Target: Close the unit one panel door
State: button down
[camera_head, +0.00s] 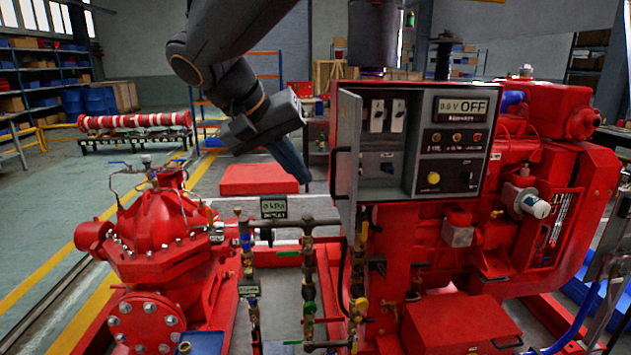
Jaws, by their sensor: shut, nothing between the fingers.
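The unit one panel (450,160) is a grey box on the red engine set, right of centre. Its face shows an OFF display, small lamps, a yellow knob and switches. The panel door (346,150) appears to be the narrow grey leaf at the panel's left side, swung open and seen nearly edge-on, with a dark handle (338,168) on its left edge. My gripper (303,180) is shut and empty, pointing down to the right. In the picture it is just left of the handle, apart from it; the depth between them is unclear.
A red pump (160,240) stands at left. Pipes and valves (308,270) run below the door. The red engine (560,160) lies right of the panel, and a dark vertical cylinder (375,35) rises above it. Open floor (45,205) shows at far left.

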aim_at(335, 196)
jog(key=w+d+f+p, duration=0.1)
jog(key=d+f, duration=0.1)
jog(key=w+d+f+p, duration=0.1)
jog(key=d+f, duration=0.1)
jog(key=w+d+f+p, duration=0.1)
jog(key=d+f, duration=0.1)
jog(key=d, duration=0.1)
jog(key=shift+d+f, duration=0.1)
jog(key=shift+f, duration=0.3)
jog(key=shift+d+f+p, duration=0.1)
jog(key=shift+d+p, duration=0.2)
jog(key=shift+d, duration=0.15)
jog(key=shift+d, duration=0.1)
